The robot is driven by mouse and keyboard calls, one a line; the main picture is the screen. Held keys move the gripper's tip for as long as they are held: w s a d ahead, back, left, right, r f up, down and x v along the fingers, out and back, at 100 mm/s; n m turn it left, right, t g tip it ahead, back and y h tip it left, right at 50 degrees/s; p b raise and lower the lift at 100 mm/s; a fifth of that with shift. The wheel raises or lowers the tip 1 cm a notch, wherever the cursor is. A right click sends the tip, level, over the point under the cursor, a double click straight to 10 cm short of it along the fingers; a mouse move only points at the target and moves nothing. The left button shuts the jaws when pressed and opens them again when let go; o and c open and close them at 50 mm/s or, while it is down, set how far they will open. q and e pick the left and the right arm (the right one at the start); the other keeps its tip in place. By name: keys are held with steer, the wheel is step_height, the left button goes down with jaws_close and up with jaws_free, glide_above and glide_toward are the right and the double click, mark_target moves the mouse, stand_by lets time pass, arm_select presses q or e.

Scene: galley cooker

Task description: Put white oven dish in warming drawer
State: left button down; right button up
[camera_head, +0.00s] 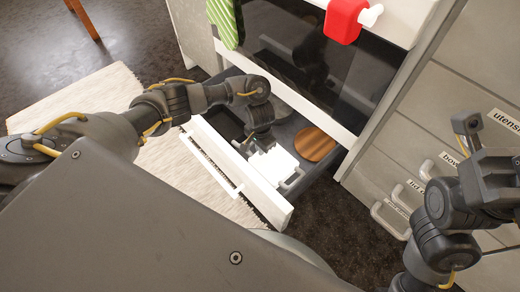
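The white oven dish (274,166) is within the outline of the pulled-out warming drawer (272,205), near its white front panel. A loop handle shows at its lower right end. I cannot tell whether it rests on the drawer floor or hangs just above it. My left gripper (259,146) reaches down from above at the dish's upper left end, touching or very close to it. Its fingertips are small and partly hidden, so its grip is unclear. My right gripper (468,135) is raised at the right, away from the drawer, with nothing visible in it.
The drawer also holds a dark tray (227,124) at the left and a round wooden board (314,145) at the right. The oven's dark glass door (300,55) is above. A green striped towel (223,22) and red bottle (343,20) are higher up. Labelled drawers (425,130) stand at right.

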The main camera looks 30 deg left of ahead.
arm_select(q)
steer(key=shift+f, duration=0.55)
steer(key=c, duration=1.7)
jaws_free()
